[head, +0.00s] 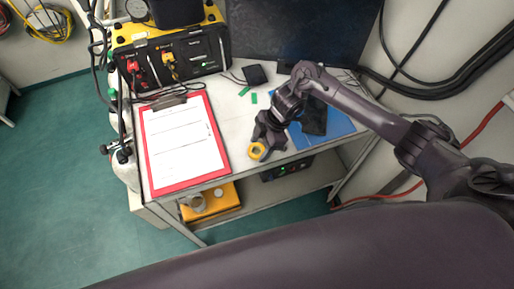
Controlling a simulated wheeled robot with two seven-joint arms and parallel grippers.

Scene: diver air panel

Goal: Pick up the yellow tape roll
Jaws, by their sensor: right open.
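The yellow tape roll (257,151) is a small ring near the front edge of the white table (238,165), right of the red clipboard. My right gripper (258,144) is over and right behind it, with its fingers pointing down toward the roll. The jaws are open, and their dark fingers hide part of the roll's far side. I cannot tell whether a finger touches it. My left gripper is not in view.
A red clipboard (148,165) with paper lies left of the roll. A blue mat (338,122) with a dark device lies at right. The air panel (205,52) and a dark monitor (300,28) stand behind. Green tape pieces (254,99) lie mid-table.

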